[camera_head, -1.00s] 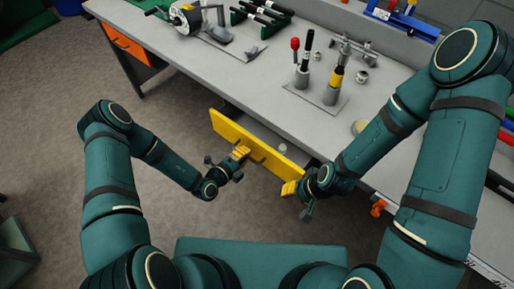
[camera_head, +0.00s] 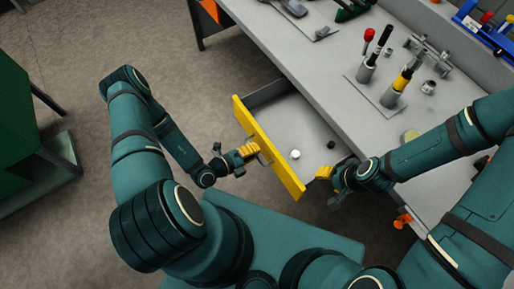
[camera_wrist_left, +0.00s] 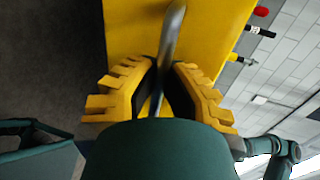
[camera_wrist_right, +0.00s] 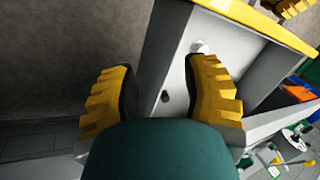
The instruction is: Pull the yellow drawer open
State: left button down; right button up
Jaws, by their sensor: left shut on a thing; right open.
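The yellow drawer (camera_head: 268,148) stands pulled out from under the grey workbench, its yellow front facing me and its grey inside showing. My left gripper (camera_head: 256,152) is shut on the drawer's metal bar handle (camera_wrist_left: 172,45), and the yellow front (camera_wrist_left: 215,30) fills much of the left wrist view. My right gripper (camera_head: 322,173) is open by the drawer's near right corner. In the right wrist view its open fingers (camera_wrist_right: 165,95) are beside the drawer's grey side wall (camera_wrist_right: 165,45). Whether they touch it I cannot tell.
A small white round piece (camera_head: 295,154) and a dark one (camera_head: 331,145) lie in the drawer. The workbench (camera_head: 335,60) carries a stand with several upright tools (camera_head: 385,90). An orange part (camera_head: 402,218) sticks out at the bench's front edge. A green cabinet (camera_head: 15,110) stands at left.

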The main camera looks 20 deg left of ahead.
pick_arm(q)
jog(key=c, duration=1)
grip_release()
jog(key=shift+a, duration=0.1)
jog(key=v, duration=1.2)
